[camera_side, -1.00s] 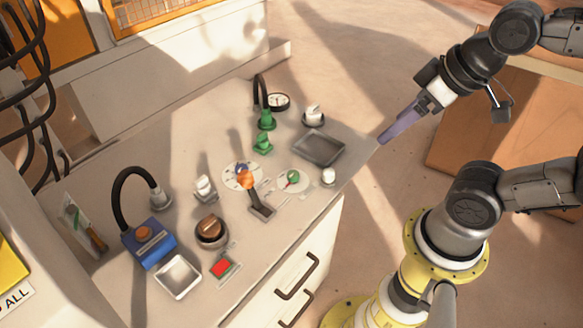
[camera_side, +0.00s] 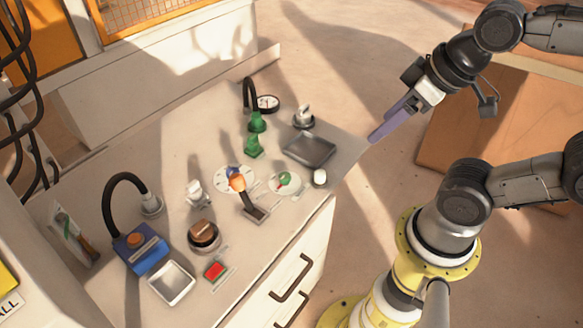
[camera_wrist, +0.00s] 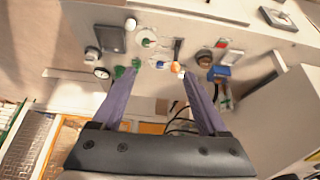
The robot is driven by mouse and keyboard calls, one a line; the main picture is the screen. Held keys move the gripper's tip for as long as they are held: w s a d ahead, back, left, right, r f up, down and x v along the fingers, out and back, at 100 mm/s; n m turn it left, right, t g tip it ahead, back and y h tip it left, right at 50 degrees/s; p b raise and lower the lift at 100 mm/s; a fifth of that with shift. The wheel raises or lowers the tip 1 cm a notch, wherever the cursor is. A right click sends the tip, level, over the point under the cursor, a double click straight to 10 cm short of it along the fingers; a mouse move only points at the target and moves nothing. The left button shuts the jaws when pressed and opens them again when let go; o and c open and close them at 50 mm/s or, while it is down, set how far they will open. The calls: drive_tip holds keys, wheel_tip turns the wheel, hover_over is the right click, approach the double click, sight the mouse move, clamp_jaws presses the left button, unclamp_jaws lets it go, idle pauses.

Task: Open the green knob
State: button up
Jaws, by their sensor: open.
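A small round green knob (camera_side: 285,179) sits on a white dial disc (camera_side: 296,187) near the right front edge of the worktop. In the wrist view the green knob (camera_wrist: 147,43) is small, on its pale disc beyond my fingertips. Two more green fittings stand farther back, a stepped one (camera_side: 254,147) and one at the base of a black hose (camera_side: 257,123). My gripper (camera_side: 373,138) is raised off the right corner of the worktop, well apart from the knob. Its purple fingers are open and empty in the wrist view (camera_wrist: 159,73).
An orange-topped lever (camera_side: 237,183) stands close left of the knob. A dark tray (camera_side: 309,150) lies behind it and a white button (camera_side: 320,177) to its right. A blue box (camera_side: 141,249), a brown knob (camera_side: 203,235) and a red button (camera_side: 215,270) are at the front left.

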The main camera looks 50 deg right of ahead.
wheel_tip(320, 180, up, 2)
drive_tip(key=w+n, duration=0.2)
drive_tip(key=n+g, duration=0.6)
hover_over(285, 176)
wheel_tip(285, 176, down, 24)
wheel_tip(285, 176, down, 13)
drive_tip(key=shift+w+r, duration=0.1)
drive_tip(key=shift+r, duration=0.05)
drive_tip(key=shift+c, duration=0.3)
clamp_jaws()
